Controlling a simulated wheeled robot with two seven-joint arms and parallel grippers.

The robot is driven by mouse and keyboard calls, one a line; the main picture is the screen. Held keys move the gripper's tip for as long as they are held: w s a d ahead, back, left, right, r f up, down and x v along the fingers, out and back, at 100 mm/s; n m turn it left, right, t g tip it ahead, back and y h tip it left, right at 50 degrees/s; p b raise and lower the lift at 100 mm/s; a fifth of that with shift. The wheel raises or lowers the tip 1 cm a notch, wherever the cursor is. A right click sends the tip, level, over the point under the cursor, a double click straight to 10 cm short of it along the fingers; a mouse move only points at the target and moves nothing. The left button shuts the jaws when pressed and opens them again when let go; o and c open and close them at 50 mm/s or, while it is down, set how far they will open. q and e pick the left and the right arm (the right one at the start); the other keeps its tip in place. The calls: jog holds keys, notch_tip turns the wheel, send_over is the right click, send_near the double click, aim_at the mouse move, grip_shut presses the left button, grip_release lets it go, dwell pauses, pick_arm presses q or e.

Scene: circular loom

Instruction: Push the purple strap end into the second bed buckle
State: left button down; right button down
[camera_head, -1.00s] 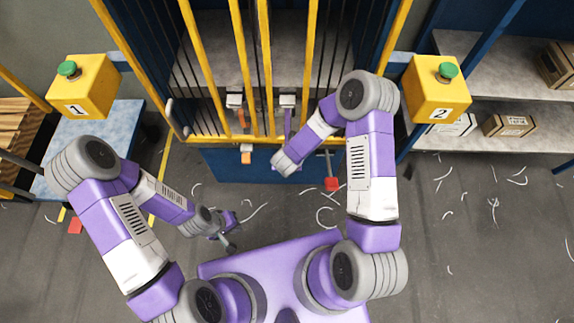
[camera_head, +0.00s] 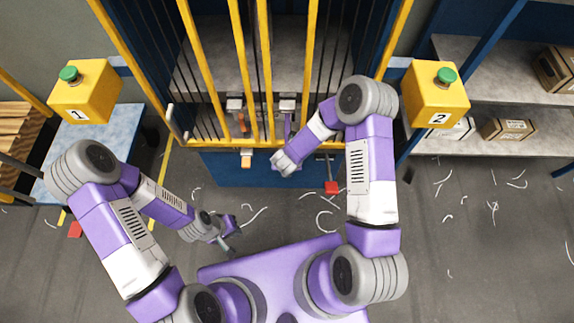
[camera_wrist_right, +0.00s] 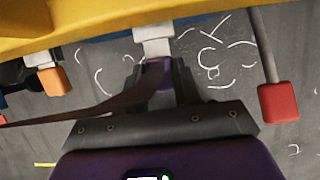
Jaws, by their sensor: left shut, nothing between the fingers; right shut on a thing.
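Two pale buckles sit on the bed's front edge in the head view: the left buckle (camera_head: 235,103) and the second buckle (camera_head: 288,103). In the right wrist view, the second buckle (camera_wrist_right: 154,42) is at top centre. My right gripper (camera_wrist_right: 160,88) is shut on the purple strap end (camera_wrist_right: 160,73), directly below this buckle. The end's top meets or overlaps the buckle's lower edge; I cannot tell whether it is inside. A dark strap (camera_wrist_right: 95,113) trails left from it. In the head view, the right fingertips are hidden. My left gripper (camera_head: 229,232) is shut and empty, away from the bed.
An orange end (camera_wrist_right: 54,80) hangs by the left buckle (camera_wrist_right: 42,57). A red block (camera_wrist_right: 278,102) on a grey rod is right of my right gripper. Yellow bars (camera_head: 243,65) stand above the bed edge. Yellow button boxes (camera_head: 84,92) (camera_head: 437,93) flank the bed.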

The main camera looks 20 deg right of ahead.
jog(key=shift+w+d, duration=0.2)
jog(key=shift+w, duration=0.45)
jog(key=c, duration=0.7)
grip_release()
jog(key=d+p+v, duration=0.1)
jog(key=p+v, duration=0.1)
jog(key=v, duration=0.5)
jog(key=shift+a+r+p, duration=0.25)
jog(key=shift+a+p, duration=0.05)
jog(key=shift+a, duration=0.25)
jog(key=shift+s, duration=0.1)
